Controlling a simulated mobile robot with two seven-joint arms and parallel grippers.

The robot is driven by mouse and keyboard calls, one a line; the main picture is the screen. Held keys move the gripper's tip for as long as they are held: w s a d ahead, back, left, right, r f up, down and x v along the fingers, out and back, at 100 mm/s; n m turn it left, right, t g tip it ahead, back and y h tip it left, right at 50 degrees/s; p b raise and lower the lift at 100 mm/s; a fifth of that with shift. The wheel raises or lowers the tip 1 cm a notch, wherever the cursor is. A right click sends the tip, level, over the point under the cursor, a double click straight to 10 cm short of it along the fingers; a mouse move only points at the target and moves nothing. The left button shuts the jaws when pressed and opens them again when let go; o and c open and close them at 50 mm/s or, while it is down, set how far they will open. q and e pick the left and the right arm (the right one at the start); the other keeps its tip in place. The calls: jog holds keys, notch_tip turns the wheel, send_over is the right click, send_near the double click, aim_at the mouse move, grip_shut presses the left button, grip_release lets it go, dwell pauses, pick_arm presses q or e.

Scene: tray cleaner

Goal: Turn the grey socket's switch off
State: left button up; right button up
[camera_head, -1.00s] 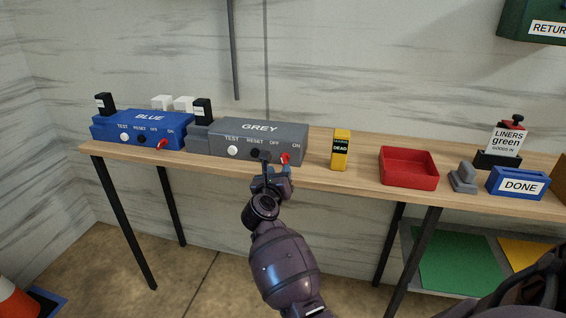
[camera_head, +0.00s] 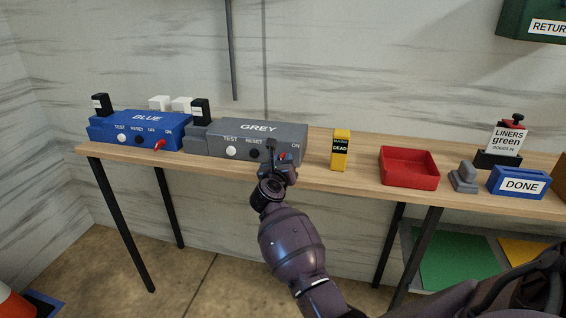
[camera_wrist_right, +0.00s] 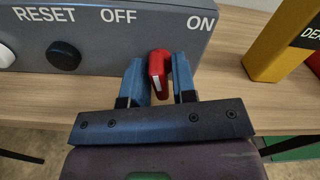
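The grey socket (camera_head: 258,136) is a grey box on the table. Its front is labelled TEST, RESET, OFF and ON. Its red switch (camera_wrist_right: 158,73) sits below and between the OFF and ON labels in the right wrist view. In the head view only a bit of red (camera_head: 282,157) shows. My right gripper (camera_wrist_right: 161,78) is at the socket's front, with one blue finger on each side of the switch. Fingers and switch are very close; I cannot tell whether they press on it. My left gripper is not in view.
The blue socket (camera_head: 140,126), with its own red switch, stands to the left. A yellow box marked DEAD (camera_head: 341,150) and a red tray (camera_head: 408,167) stand to the right. Bare table (camera_head: 355,178) lies in front of the yellow box.

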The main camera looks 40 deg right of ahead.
jog(key=shift+c, duration=0.6)
jog(key=shift+r+n+p, duration=0.4)
jog(key=shift+n+p, duration=0.2)
jog(key=shift+p, duration=0.25)
jog(key=shift+n+p, duration=0.4)
jog(key=shift+f+n+p, duration=0.1)
jog(key=shift+n+p, duration=0.45)
jog(key=shift+n, duration=0.15)
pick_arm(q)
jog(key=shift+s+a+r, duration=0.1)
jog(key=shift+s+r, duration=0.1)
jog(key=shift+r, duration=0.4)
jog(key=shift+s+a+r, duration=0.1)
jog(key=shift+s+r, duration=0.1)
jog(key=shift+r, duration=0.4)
pick_arm(e)
jog(key=shift+f+n, duration=0.3)
jog(key=shift+n, duration=0.1)
jog(key=o, duration=0.6)
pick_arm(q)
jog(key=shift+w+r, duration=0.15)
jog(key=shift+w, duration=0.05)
pick_arm(e)
jog(key=shift+o, duration=0.4)
